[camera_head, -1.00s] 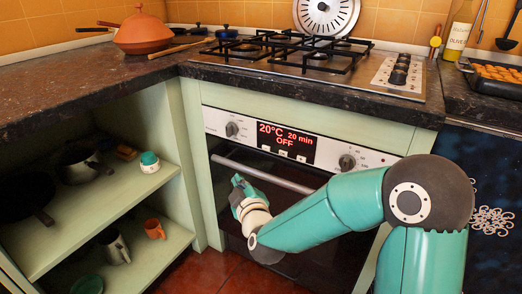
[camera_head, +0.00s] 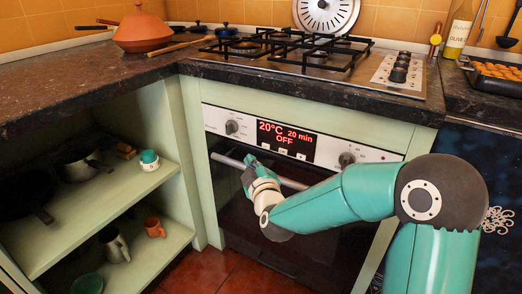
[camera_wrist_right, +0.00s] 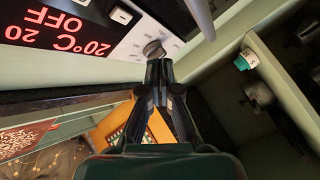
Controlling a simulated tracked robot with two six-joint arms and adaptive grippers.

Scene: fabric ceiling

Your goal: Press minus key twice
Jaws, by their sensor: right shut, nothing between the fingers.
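The oven's control panel (camera_head: 325,151) has a red display (camera_head: 285,138) reading 20°C, 20 min, OFF. Small white keys (camera_head: 282,152) sit in a row under the display; the leftmost key (camera_head: 265,147) is likely minus, but its mark is too small to read in the head view. In the right wrist view the panel is upside down, with a white key (camera_wrist_right: 122,15) beside the display. My right gripper (camera_head: 250,161) is shut and empty, below and left of the keys, apart from them as far as I can tell. Its closed fingertips (camera_wrist_right: 155,68) point toward the panel near the left knob (camera_wrist_right: 153,49).
The oven handle (camera_head: 226,160) runs across the door below the panel, close to my right gripper, which covers part of it. A right knob (camera_head: 346,160) sits beside the display. Open shelves (camera_head: 105,205) stand left of the oven; a stove (camera_head: 310,62) is above.

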